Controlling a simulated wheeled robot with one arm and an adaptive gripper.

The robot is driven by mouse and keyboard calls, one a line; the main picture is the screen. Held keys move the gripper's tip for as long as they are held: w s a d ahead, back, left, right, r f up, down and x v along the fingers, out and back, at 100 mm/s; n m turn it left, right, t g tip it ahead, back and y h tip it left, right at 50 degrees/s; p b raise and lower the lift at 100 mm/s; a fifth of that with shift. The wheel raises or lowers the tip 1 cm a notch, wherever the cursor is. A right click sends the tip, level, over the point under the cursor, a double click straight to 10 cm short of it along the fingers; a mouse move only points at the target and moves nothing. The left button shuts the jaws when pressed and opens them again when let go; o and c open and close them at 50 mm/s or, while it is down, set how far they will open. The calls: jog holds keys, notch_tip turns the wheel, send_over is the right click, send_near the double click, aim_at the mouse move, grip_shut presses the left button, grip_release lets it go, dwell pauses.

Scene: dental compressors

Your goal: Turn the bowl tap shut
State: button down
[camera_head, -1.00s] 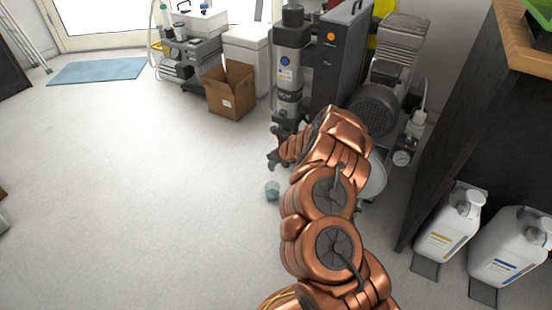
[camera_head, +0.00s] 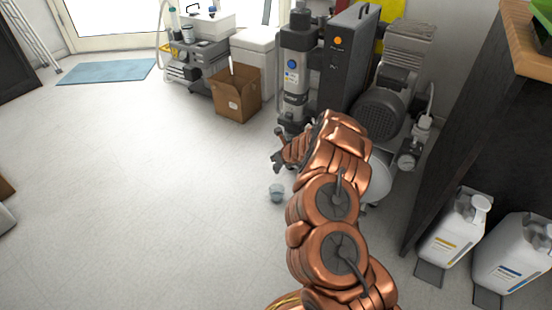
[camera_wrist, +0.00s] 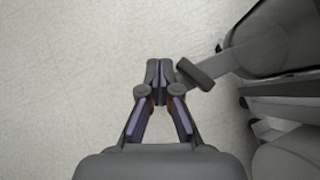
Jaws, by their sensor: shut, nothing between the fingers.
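My gripper (camera_wrist: 160,68) is shut and empty in the wrist view, its two fingertips pressed together over the pale floor. A dark grey bar on a stem (camera_wrist: 188,72), which looks like the bowl tap's handle, lies just right of the fingertips. It is very close to them; I cannot tell whether they touch. The stem runs to a grey body (camera_wrist: 270,40) at upper right. In the head view my gripper (camera_head: 279,161) is low, near the foot of the grey filter column (camera_head: 294,72). My arm hides much of that area, and the tap is not clear there.
A small cup (camera_head: 277,193) stands on the floor just below my gripper in the picture. A compressor motor (camera_head: 379,108) with a gauge (camera_head: 406,161) is to the right. White canisters (camera_head: 454,229) stand by the dark cabinet.

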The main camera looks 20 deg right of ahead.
jog(key=shift+d, duration=0.15)
dwell(0.8)
jog(key=shift+w+d+p, duration=0.3)
jog(key=shift+d+p, duration=0.3)
jog(key=shift+d, duration=0.15)
jog(key=s+a+r+b, duration=0.4)
jog(key=s+a+r, duration=0.3)
jog(key=a, duration=0.2)
jog(key=shift+s, duration=0.2)
dwell(0.4)
